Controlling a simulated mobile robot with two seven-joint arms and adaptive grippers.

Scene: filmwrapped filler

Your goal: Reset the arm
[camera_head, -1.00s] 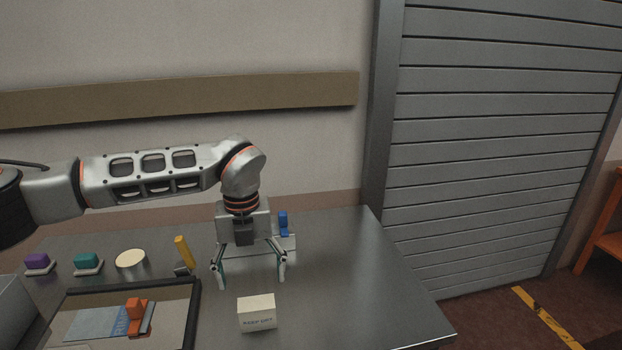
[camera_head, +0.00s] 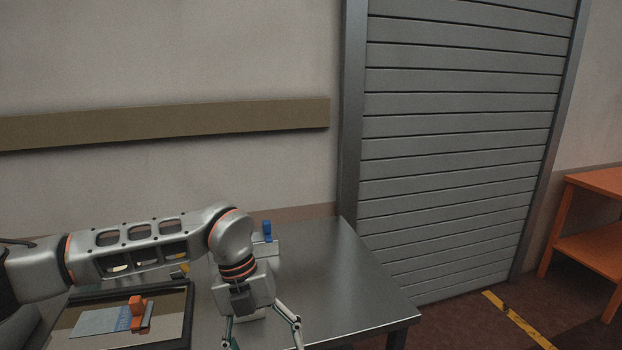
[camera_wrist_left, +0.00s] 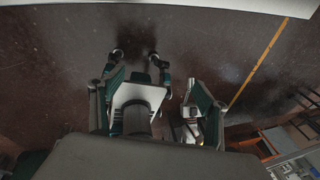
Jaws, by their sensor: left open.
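My left arm (camera_head: 130,247) comes in from the left in the head view, low across the near part of the metal table (camera_head: 335,262). My left gripper (camera_head: 262,338) points down at the bottom edge of the picture. Its fingers are spread apart, and I see nothing held between them. The lower fingertips are close to the picture's edge. In the left wrist view, dark floor fills most of the picture beyond the gripper. My right gripper is not in view.
A black-framed tray (camera_head: 188,318) holds an orange piece (camera_head: 137,306) over a blue-grey sheet. A blue item (camera_head: 267,230) stands at the table's back. The table's right part is clear. A grey shutter (camera_head: 450,150) and an orange shelf (camera_head: 590,245) stand beyond.

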